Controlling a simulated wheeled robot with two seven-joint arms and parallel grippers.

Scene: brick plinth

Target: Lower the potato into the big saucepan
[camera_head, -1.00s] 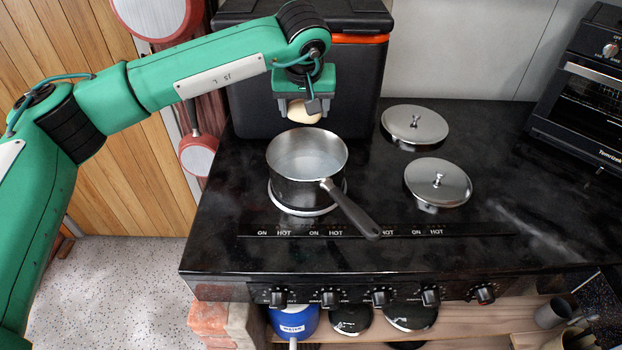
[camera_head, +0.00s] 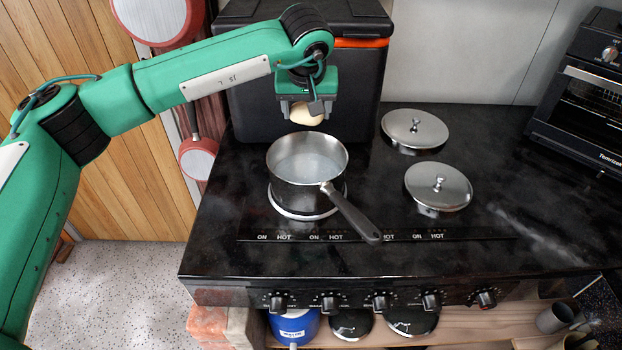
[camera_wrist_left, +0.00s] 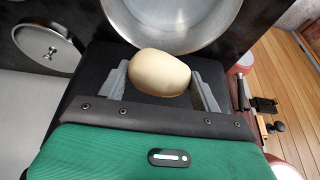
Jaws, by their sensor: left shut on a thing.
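A pale potato (camera_head: 306,115) is held between the fingers of my left gripper (camera_head: 304,108), above the far rim of the big saucepan (camera_head: 307,187). In the left wrist view the potato (camera_wrist_left: 160,73) sits between both grey fingers, and the saucepan's open rim (camera_wrist_left: 172,42) lies just beyond it. The saucepan is steel and stands on a burner at the stove's left. It looks to have clear liquid inside, and its dark handle (camera_head: 352,214) points to the front right. My right gripper is not in view.
Two steel lids (camera_head: 415,128) and (camera_head: 438,185) lie on the stove top right of the saucepan. A black box with an orange stripe (camera_head: 300,75) stands close behind the gripper. A black oven (camera_head: 590,100) is at the far right. The stove's right side is mostly clear.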

